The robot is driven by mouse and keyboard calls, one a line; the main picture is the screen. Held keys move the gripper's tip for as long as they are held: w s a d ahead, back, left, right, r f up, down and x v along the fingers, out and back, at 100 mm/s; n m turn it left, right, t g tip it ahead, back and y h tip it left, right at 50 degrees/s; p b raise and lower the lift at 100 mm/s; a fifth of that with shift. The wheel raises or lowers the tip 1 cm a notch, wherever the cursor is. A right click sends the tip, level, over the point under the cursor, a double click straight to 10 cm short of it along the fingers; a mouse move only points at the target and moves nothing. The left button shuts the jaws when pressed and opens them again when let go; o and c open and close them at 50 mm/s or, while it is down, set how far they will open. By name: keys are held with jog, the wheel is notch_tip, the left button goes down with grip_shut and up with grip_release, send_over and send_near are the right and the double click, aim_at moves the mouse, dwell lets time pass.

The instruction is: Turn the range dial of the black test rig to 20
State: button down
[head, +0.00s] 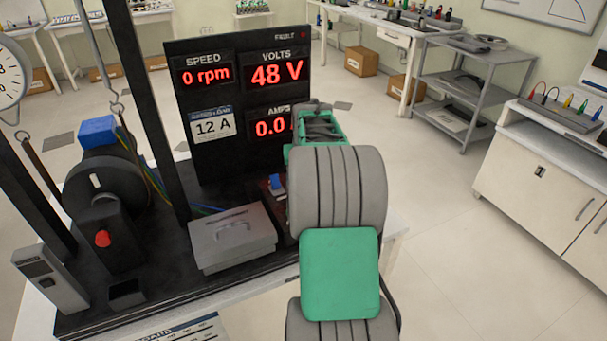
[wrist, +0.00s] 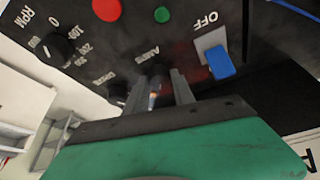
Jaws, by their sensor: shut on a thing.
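The black test rig (head: 185,165) stands on the table, with its control panel (wrist: 120,45) close up in the wrist view. My gripper (wrist: 158,90) is at this panel, its two grey fingers shut on a small dark knob beside the AMPS label, which I take for the range dial (wrist: 155,75). The fingers hide most of this dial, and its pointer and setting cannot be read. In the head view my arm hides the dial and the fingertips.
Near the fingers are a blue OFF switch (wrist: 219,63), a red button (wrist: 107,9), a green button (wrist: 162,14) and another black dial (wrist: 56,49) with numbers near it. A grey lidded box (head: 232,238) stands left of my arm. Displays read 0 rpm, 48 V; a card reads 12 A.

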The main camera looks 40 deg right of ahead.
jog(key=c, duration=1.1)
grip_release()
jog(key=v, duration=0.7)
jog(key=shift+s+a+r, duration=0.1)
jog(key=shift+r, duration=0.25)
